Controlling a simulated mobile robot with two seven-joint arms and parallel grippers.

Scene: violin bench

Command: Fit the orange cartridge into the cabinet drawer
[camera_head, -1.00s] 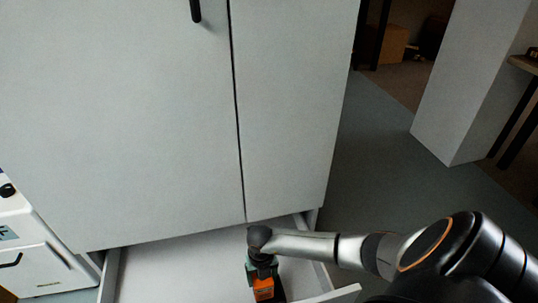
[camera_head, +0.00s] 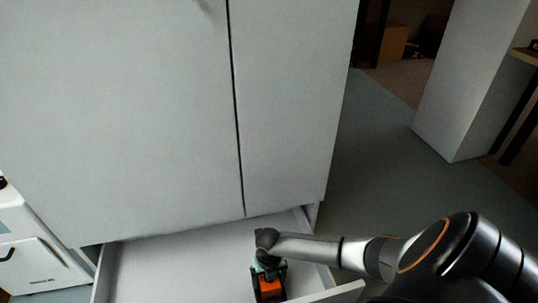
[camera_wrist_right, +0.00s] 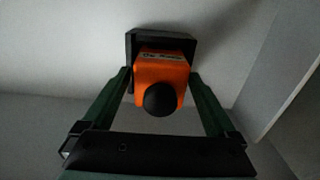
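The orange cartridge (camera_head: 269,287) is inside the open cabinet drawer (camera_head: 190,270), towards its right side. In the right wrist view, the cartridge (camera_wrist_right: 162,72) has a round black knob facing the camera and a label on its top edge. A dark square holder or base (camera_wrist_right: 183,44) shows behind it. I cannot tell how deep the cartridge sits in it. My right gripper (camera_head: 268,270) reaches down over the cartridge, its green fingers (camera_wrist_right: 161,82) closed against both sides. My left gripper is out of view.
The white cabinet (camera_head: 130,120) with closed doors stands directly above the drawer. The drawer's right wall (camera_wrist_right: 285,75) is close to my right gripper. A white appliance (camera_head: 30,245) stands at the left. Drawer floor left of the cartridge is bare.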

